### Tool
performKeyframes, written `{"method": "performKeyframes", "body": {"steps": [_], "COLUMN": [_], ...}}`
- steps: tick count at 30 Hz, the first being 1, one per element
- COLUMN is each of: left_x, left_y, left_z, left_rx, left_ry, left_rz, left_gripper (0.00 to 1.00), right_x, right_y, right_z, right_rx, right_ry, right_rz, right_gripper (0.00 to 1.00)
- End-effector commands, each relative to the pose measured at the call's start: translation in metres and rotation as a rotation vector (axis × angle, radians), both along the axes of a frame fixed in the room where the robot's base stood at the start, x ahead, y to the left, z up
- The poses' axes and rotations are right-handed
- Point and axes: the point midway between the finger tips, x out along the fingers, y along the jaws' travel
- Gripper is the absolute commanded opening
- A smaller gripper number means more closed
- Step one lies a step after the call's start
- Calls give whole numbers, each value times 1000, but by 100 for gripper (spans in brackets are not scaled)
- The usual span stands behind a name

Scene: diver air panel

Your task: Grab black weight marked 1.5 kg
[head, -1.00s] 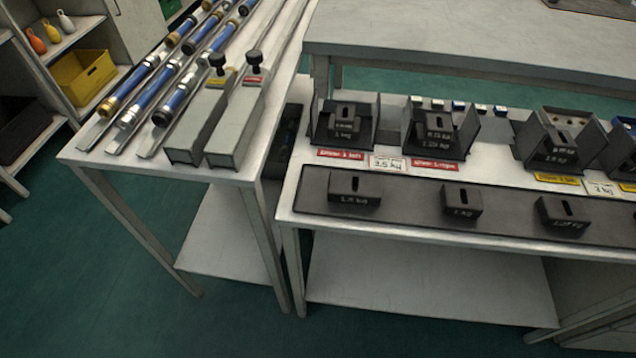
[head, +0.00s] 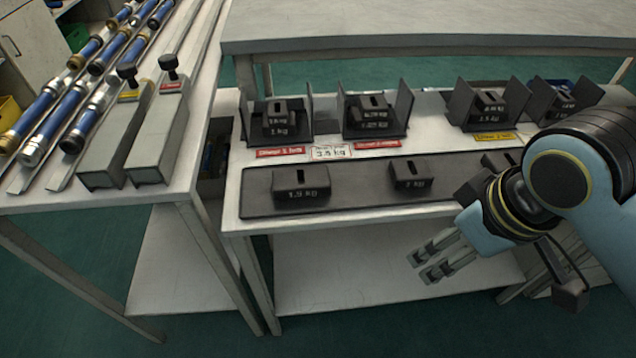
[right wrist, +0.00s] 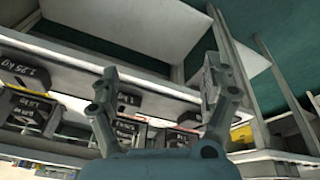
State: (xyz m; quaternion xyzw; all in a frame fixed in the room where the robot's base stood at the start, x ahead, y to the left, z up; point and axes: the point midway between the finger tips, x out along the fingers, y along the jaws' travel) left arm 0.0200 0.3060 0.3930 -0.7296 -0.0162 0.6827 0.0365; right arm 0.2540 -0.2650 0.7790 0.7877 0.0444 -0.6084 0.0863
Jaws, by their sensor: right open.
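The black weight whose marking looks like 1.5 kg (head: 301,196) sits at the left end of a dark mat (head: 350,200) on the right-hand table in the head view. It is a block with a slot in its top. My right gripper (head: 422,267) is open and empty, out past the table's front edge, to the right of and nearer than that weight. In the right wrist view its spread fingers (right wrist: 160,85) face the table edge, touching nothing. I cannot tell whether the 1.5 kg weight shows there. My left gripper is not in view.
Another weight (head: 408,178) sits mid-mat; a further one (head: 502,160) is partly hidden by my right arm. Behind stand dark holders with weights (head: 277,122) and red, white and yellow labels. A left table (head: 100,195) carries blue cylinders and grey blocks.

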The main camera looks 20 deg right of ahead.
Motion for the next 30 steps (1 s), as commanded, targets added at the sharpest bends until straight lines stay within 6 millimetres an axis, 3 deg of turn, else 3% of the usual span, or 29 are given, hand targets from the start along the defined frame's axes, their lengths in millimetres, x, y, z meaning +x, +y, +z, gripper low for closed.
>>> {"method": "performKeyframes", "body": {"steps": [14,21,25,30], "left_x": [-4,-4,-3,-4], "left_y": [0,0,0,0], "left_z": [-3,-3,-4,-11], "left_rx": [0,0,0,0], "left_ry": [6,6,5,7], "left_rz": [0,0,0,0], "left_gripper": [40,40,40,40], "right_x": [121,194,211,216], "right_y": [48,79,89,101], "right_z": [14,48,57,34], "right_rx": [90,151,166,172], "right_ry": [24,-28,-50,-52], "right_rz": [595,995,1112,1140], "right_gripper": [81,81,81,81]}}
